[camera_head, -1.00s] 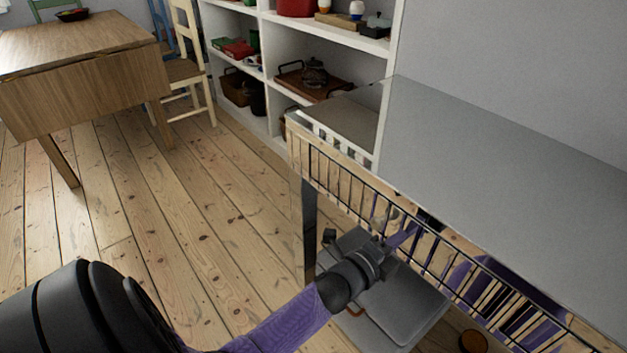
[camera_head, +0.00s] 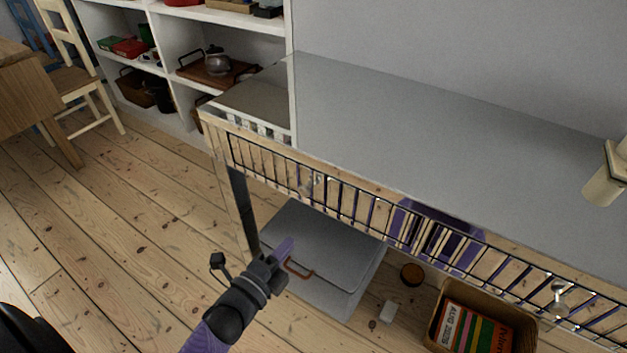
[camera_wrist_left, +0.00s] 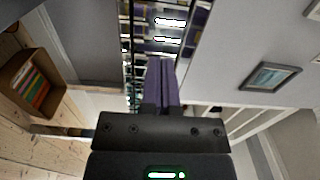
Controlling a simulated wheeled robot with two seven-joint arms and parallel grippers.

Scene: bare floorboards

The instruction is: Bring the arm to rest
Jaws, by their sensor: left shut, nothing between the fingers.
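My left gripper (camera_head: 283,250) is at the lower middle of the head view, in front of the grey box under the counter. Its purple fingers are shut with nothing between them. In the left wrist view the fingers (camera_wrist_left: 160,86) lie together, pointing toward the black rail. The left arm comes in from the bottom left. My right gripper is not in view.
A grey counter (camera_head: 400,150) with a black rail stands close by. Under it are a grey lidded box (camera_head: 325,245) and a cardboard box of books (camera_head: 437,318). A white shelf (camera_head: 165,45) and a chair (camera_head: 80,80) stand behind. Floor at the left is clear.

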